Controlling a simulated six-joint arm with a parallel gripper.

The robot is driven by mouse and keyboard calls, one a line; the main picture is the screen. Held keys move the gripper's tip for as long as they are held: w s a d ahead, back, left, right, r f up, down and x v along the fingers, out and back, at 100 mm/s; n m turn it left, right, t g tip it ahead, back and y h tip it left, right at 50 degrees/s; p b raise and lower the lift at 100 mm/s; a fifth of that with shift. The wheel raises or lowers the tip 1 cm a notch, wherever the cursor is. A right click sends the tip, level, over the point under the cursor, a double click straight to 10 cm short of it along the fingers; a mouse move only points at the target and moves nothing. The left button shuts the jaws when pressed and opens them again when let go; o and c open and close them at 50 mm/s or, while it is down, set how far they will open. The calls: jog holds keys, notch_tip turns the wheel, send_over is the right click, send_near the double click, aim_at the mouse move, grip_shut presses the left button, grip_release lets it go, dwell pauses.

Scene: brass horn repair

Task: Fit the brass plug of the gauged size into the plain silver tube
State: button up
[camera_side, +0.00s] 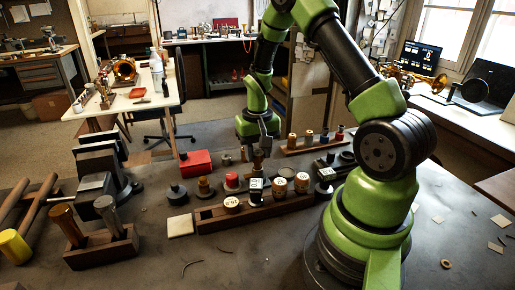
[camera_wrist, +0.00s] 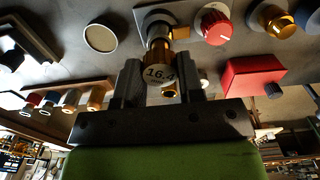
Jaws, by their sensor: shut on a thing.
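My gripper (camera_side: 264,143) is above the far side of the bench rack in the side view. In the wrist view my gripper (camera_wrist: 160,85) is shut on a brass plug (camera_wrist: 158,48), whose white round end reads 16.4. The held plug (camera_side: 258,163) looks small and dark in the side view.
A long wooden rack (camera_side: 217,221) holds several labelled plugs below my gripper. A red box (camera_side: 195,163), knobbed pieces such as a dark one (camera_side: 177,193), and a second rack (camera_side: 290,151) stand around it. A dark vise (camera_side: 97,165) rises behind the tubes. The front bench is mostly clear.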

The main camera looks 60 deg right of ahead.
jog(key=shift+f, duration=1.15)
jog(key=o, duration=1.4)
jog(key=shift+c, duration=0.2)
jog(key=shift+r, duration=3.45)
